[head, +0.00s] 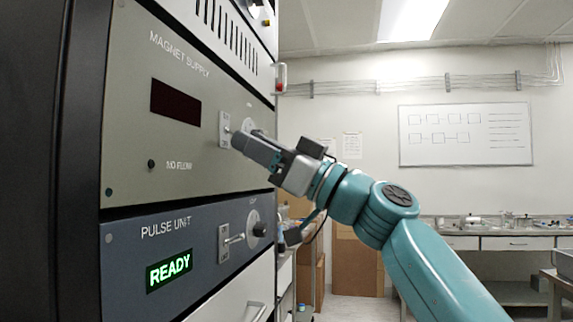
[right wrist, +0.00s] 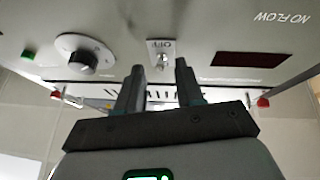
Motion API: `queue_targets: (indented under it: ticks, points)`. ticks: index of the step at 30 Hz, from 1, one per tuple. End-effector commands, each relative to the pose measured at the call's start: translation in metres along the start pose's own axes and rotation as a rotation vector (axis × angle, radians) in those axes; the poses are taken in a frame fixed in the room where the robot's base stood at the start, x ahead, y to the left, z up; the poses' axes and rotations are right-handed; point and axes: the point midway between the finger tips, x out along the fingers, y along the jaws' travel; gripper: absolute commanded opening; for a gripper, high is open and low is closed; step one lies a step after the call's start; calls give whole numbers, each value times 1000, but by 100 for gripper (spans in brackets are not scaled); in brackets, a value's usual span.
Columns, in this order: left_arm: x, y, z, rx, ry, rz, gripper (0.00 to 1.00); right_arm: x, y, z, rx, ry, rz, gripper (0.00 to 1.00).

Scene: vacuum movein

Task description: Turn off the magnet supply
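The magnet supply (head: 130,125) is a grey-green panel in the rack at left. Its display (head: 176,102) is dark. Its switch plate (head: 224,130) is partly covered by my right gripper (head: 238,141). In the right wrist view, the panel appears upside down. The small metal toggle (right wrist: 162,61) sits on a light plate with an OFF label. My right gripper (right wrist: 158,72) is open, with one finger on each side of the toggle's line and nothing held. I cannot tell whether a finger touches the toggle, or which way it points. My left gripper is not in view.
A round knob (right wrist: 85,55) lies beside the switch, with a small green part (right wrist: 28,54) farther left. Below the magnet supply, the blue pulse unit (head: 190,225) has a lit green READY display (head: 169,270), its own switch (head: 231,240) and knob (head: 259,229).

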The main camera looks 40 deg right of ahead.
Motion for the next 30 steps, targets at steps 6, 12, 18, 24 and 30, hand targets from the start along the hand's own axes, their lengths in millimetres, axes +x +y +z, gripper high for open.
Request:
queue_targets:
  ticks: [6,12,18,24,30]
  points:
    - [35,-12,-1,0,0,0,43,-52,0,7,-3,1,5,37]
    - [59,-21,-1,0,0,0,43,-105,0,6,-5,-1,5,37]
    - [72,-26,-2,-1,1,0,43,-142,0,3,-3,-1,3,37]
    - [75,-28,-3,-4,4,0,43,-156,0,1,-2,0,1,37]
    - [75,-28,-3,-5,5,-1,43,-157,-1,0,-1,0,-1,37]
